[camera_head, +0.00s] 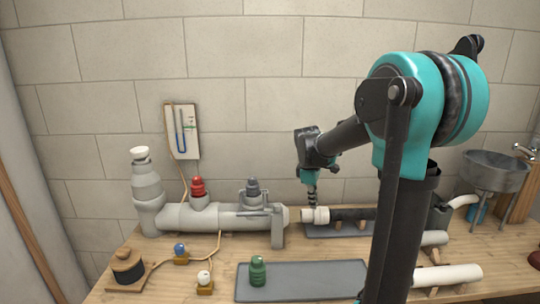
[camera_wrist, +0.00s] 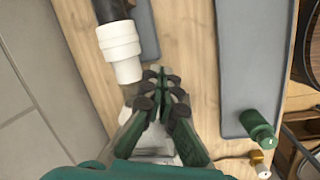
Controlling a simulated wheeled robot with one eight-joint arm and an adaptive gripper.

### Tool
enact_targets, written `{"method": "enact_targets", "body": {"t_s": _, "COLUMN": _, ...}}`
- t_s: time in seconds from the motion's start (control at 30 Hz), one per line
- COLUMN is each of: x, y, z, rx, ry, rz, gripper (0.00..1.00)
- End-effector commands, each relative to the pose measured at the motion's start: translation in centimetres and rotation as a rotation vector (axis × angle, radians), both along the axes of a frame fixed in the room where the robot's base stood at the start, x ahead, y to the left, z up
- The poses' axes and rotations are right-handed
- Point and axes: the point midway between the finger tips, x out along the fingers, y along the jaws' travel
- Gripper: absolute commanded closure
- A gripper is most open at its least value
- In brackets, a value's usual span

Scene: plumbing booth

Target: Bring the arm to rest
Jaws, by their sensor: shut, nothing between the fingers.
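My arm (camera_head: 410,120) reaches from the right over the wooden bench, bent at a teal joint. My gripper (camera_head: 312,203) points down just behind or above a white pipe fitting (camera_head: 316,215); I cannot tell the exact gap in the head view. In the wrist view my gripper (camera_wrist: 165,78) has its green and dark fingers together with nothing between them. The white fitting (camera_wrist: 121,50) lies beside the fingertips there, joined to a dark pipe, and it is not gripped.
A grey pipe assembly (camera_head: 225,217) with red and grey valve caps stands left of my gripper. A green bottle-like part (camera_head: 257,270) stands on a grey mat (camera_head: 310,282) at the front. White pipes (camera_head: 447,276) and a sink (camera_head: 495,170) are at the right. A tiled wall is behind.

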Motion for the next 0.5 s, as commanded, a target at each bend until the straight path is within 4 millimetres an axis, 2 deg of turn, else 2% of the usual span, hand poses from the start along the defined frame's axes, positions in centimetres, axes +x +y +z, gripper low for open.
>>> {"method": "enact_targets", "body": {"t_s": 0.03, "x": -2.2, "y": -0.4, "z": -0.9, "rx": 0.025, "ry": -0.034, "rz": -0.085, "gripper": 1.00}}
{"method": "enact_targets", "body": {"t_s": 0.3, "x": -12.9, "y": -1.2, "z": -6.3, "rx": 0.201, "ry": -0.209, "rz": -0.591, "gripper": 1.00}}
{"method": "enact_targets", "body": {"t_s": 0.5, "x": -19.4, "y": -1.2, "z": -10.1, "rx": 0.332, "ry": -0.295, "rz": -0.909, "gripper": 1.00}}
